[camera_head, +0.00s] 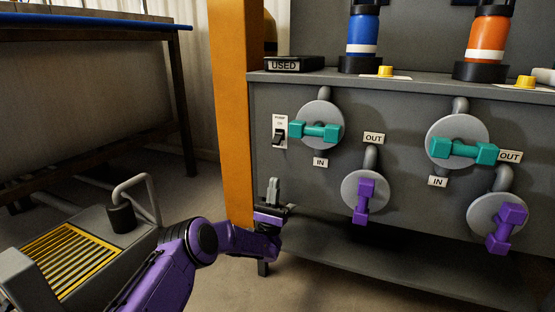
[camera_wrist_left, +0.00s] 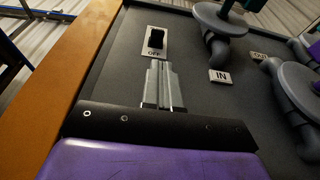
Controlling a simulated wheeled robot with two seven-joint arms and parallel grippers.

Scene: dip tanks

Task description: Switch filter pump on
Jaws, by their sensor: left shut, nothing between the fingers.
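The pump switch (camera_head: 278,138) is a black toggle on a small white plate at the left end of the grey tank panel. Its lever appears to point down. In the wrist view the switch (camera_wrist_left: 156,40) has the word OFF readable below the lever. My left gripper (camera_head: 273,187) is in front of the panel, below the switch plate and apart from it in the head view. In the wrist view its grey fingers (camera_wrist_left: 158,68) are together, empty, and point up toward the switch. Whether they touch the panel cannot be told. My right gripper is not in view.
An orange post (camera_head: 233,110) stands just left of the switch. Teal valve handles (camera_head: 314,131) and purple ones (camera_head: 364,200) stick out to the right. The IN label (camera_head: 320,162) is nearby. A USED tray (camera_head: 295,64) sits on the ledge above.

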